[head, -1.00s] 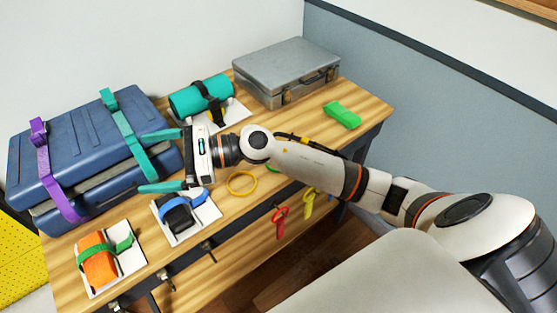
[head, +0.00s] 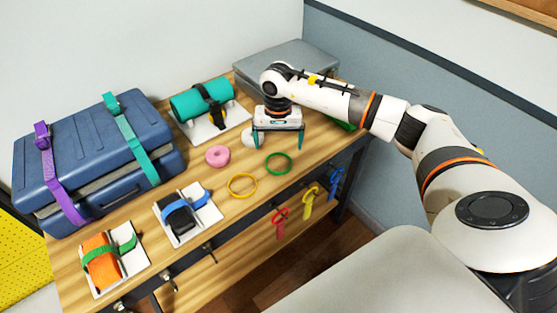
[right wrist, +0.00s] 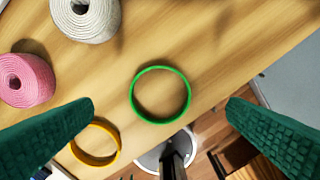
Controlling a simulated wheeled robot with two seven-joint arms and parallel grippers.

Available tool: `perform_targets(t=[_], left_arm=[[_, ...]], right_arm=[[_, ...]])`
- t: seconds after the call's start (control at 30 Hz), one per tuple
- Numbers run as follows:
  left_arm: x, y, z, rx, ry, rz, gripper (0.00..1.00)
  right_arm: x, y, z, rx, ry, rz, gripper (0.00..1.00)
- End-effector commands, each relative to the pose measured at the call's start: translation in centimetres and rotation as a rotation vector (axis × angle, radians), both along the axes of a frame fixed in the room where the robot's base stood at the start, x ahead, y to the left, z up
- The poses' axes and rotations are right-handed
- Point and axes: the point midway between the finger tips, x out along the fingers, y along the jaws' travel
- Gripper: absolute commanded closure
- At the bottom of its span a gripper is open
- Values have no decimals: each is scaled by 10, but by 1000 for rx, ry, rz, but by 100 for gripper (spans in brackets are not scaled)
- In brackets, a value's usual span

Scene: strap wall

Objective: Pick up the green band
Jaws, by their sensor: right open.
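The green band (head: 278,163) is a thin ring lying flat on the wooden table, close to its front edge. In the right wrist view the green band (right wrist: 160,67) lies below my right gripper, between the two fingers in the picture, with nothing touching it. My right gripper (head: 277,144) is open and empty, pointing down above the table just behind the band. Its green fingertips also show in the right wrist view (right wrist: 160,110). My left gripper is not in view.
A yellow band (head: 242,194), a pink roll (head: 217,156) and a white twine roll (right wrist: 86,15) lie near the green band. A grey case (head: 262,60) stands behind. Colored straps (head: 309,201) hang along the front edge. A blue suitcase (head: 75,155) is at the left.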

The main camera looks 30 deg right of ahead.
Motion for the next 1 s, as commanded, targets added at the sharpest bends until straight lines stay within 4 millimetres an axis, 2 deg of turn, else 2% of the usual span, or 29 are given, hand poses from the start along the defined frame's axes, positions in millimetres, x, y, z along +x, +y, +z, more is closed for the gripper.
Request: perform_targets(t=[0.23,0.37,0.5,0.77,0.87,1.0], left_arm=[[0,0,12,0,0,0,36],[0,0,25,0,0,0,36],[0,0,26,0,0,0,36],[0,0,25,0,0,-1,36],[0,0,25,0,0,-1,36],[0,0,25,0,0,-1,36]], right_arm=[[-1,1,-18,2,3,0,3],[-2,1,-38,3,5,0,3],[-1,1,-56,4,0,0,3],[-1,0,-61,3,-1,0,3],[-1,0,-61,3,-1,0,16],[-1,0,-61,3,-1,0,39]])
